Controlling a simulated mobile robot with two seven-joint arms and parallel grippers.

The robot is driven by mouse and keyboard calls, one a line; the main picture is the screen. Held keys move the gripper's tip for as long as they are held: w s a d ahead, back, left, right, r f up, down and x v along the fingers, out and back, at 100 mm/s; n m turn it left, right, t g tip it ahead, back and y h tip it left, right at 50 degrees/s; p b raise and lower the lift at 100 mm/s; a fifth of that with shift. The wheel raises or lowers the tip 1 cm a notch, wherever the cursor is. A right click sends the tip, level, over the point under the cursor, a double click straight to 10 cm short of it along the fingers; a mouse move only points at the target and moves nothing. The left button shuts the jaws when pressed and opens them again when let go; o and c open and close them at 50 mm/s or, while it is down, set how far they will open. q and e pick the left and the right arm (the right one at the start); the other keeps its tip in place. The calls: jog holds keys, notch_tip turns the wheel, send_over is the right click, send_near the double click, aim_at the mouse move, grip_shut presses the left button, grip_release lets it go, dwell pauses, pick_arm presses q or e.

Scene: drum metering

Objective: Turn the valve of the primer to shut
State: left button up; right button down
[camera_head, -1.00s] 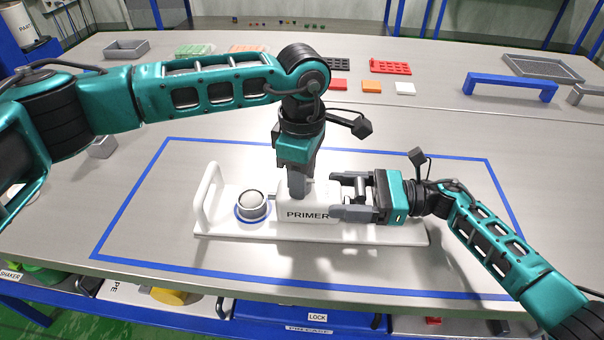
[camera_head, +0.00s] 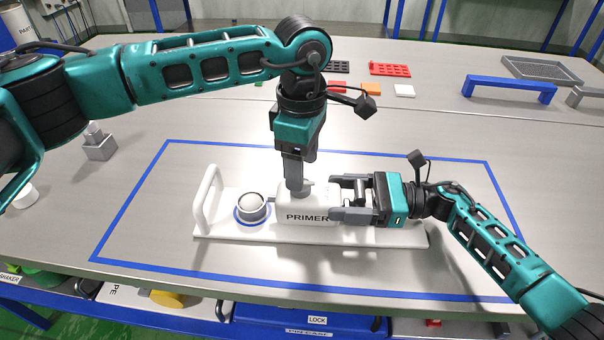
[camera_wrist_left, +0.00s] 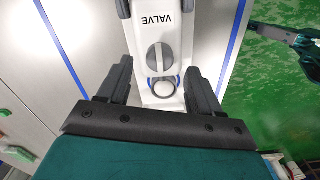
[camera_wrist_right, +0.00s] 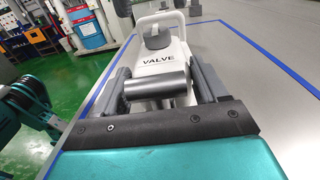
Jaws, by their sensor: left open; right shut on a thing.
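The white primer unit (camera_head: 307,217) stands on its base plate inside the blue outline. Its grey valve knob (camera_wrist_left: 158,57) is round with a raised ridge, which in the left wrist view lies along the unit, near the word VALVE. My left gripper (camera_head: 296,184) is open and points down just above the knob; its fingers (camera_wrist_left: 160,85) are apart and empty. My right gripper (camera_head: 352,200) is shut on a grey cylindrical bar (camera_wrist_right: 158,83) at the unit's right end. The knob also shows in the right wrist view (camera_wrist_right: 155,37).
A round grey-white piece (camera_head: 252,206) sits in a blue ring left of the unit, beside an upright white handle (camera_head: 207,194). A grey block (camera_head: 99,145) stands outside the outline at left. A blue bracket (camera_head: 510,85) stands at the back right. The mat's front is clear.

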pick_arm(q)
notch_tip(320, 180, up, 8)
dwell(0.5)
pick_arm(e)
grip_release()
